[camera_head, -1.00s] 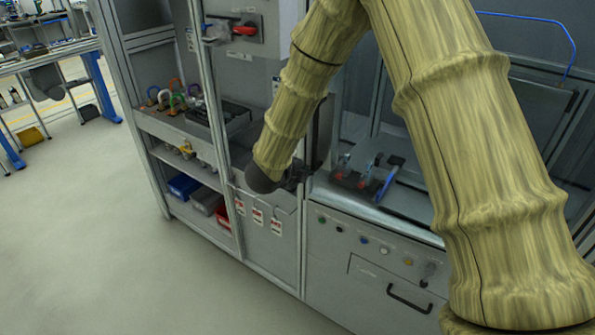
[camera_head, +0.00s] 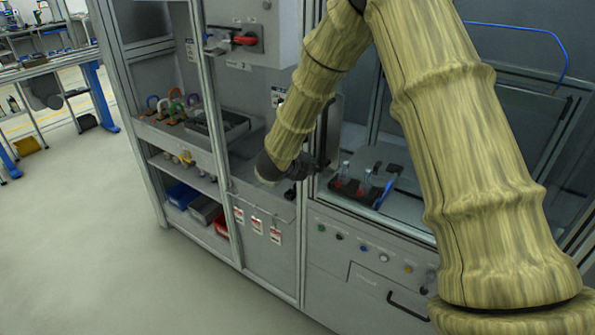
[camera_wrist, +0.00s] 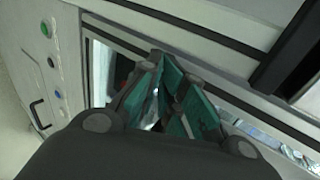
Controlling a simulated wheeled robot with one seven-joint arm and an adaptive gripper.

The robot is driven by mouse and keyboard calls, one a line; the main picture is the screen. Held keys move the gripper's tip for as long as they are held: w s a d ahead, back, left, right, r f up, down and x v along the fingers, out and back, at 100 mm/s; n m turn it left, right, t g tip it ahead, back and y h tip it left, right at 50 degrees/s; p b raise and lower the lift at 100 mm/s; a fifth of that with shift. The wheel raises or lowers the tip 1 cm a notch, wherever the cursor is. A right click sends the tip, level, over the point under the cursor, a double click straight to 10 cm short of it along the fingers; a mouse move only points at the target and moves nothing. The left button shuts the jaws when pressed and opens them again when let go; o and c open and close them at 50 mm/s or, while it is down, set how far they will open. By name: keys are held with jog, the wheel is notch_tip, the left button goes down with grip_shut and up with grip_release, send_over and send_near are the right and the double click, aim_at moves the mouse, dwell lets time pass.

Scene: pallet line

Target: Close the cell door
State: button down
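The cell (camera_head: 350,222) stands right of centre in the head view, with a metal-framed clear front. A black upright bar, apparently the door handle (camera_head: 329,130), shows beside my forearm. I cannot tell exactly how far the door stands open. My gripper (camera_head: 306,168) is at this bar's lower end, partly hidden by my wrist. In the wrist view my gripper (camera_wrist: 166,68) has teal-padded fingers whose tips nearly meet, with nothing clearly held. A black bar (camera_wrist: 292,50) lies to their right, apart from the fingers. Contact with the door cannot be made out.
A fixture with red and clear parts (camera_head: 355,186) sits inside the cell. A red-handled switch (camera_head: 245,39), padlocks (camera_head: 172,107) and hanging tags (camera_head: 257,225) are left of it. A drawer handle (camera_head: 407,306) juts out below. Floor at left is clear.

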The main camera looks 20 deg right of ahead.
jog(key=shift+w+d+r, duration=0.1)
jog(key=shift+d+r, duration=0.1)
jog(key=shift+d, duration=0.55)
jog(key=shift+a, duration=0.2)
jog(key=a+f+b+v, duration=0.1)
jog(key=f+b+v, duration=0.1)
jog(key=v, duration=1.1)
jog(key=shift+s+a+b, duration=0.3)
jog(key=shift+s+b, duration=0.2)
jog(key=shift+b, duration=0.4)
